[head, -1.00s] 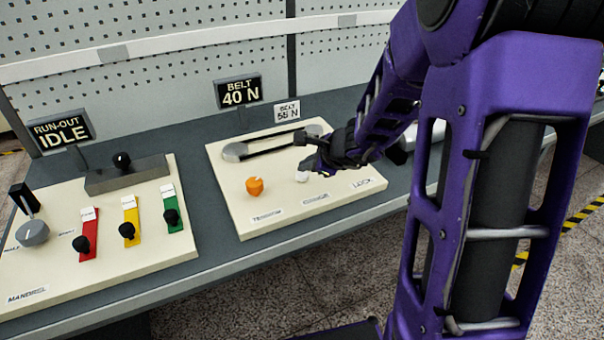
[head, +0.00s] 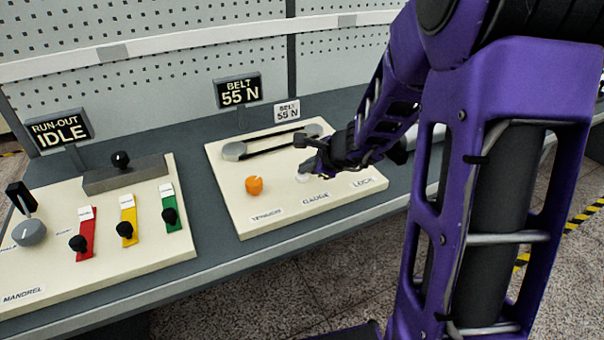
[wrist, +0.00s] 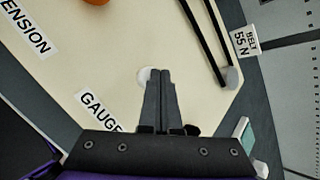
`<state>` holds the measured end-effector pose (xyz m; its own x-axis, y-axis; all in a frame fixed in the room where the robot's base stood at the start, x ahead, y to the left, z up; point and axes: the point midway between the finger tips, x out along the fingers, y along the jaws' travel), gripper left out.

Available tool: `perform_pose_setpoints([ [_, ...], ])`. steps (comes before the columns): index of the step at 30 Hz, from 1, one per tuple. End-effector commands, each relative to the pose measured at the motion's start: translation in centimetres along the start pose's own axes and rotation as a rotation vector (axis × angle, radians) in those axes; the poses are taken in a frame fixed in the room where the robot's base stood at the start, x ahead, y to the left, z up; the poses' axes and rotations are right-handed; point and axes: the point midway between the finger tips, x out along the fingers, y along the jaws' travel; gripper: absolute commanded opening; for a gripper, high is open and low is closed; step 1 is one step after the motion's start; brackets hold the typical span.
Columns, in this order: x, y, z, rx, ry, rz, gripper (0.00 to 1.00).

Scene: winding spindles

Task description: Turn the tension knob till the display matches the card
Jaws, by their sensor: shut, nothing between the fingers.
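The orange tension knob (head: 254,186) stands on the cream panel above the TENSION label; its edge also shows at the top of the wrist view (wrist: 96,2). The belt display (head: 238,91) reads 55 N. The card (head: 287,111) beside it reads BELT 55 N and shows in the wrist view (wrist: 244,41). My gripper (head: 304,172) is shut and empty, its fingers together (wrist: 160,72) over the white gauge button (wrist: 144,76), which they partly hide. The button also shows in the head view (head: 302,178). I cannot tell whether the fingertips touch it.
A belt on pulleys (head: 270,144) lies behind the knob. The mandrel panel (head: 105,262) at left has red, yellow and green sliders and a grey knob (head: 29,232). A RUN-OUT display (head: 61,132) reads IDLE. The LOCK side of the belt panel is partly behind my arm.

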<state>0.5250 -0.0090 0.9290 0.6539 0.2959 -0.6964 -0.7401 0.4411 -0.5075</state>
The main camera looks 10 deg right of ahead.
Motion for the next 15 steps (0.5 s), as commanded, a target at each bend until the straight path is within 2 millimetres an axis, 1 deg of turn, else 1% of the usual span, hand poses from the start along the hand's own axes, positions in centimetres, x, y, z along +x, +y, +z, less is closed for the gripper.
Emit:
perform_pose_setpoints([
  [8,-0.05,-0.02,0.02,0.000,0.001,0.000,0.00],
  [15,-0.85,-0.61,0.61,-0.001,0.000,0.000,0.00],
])
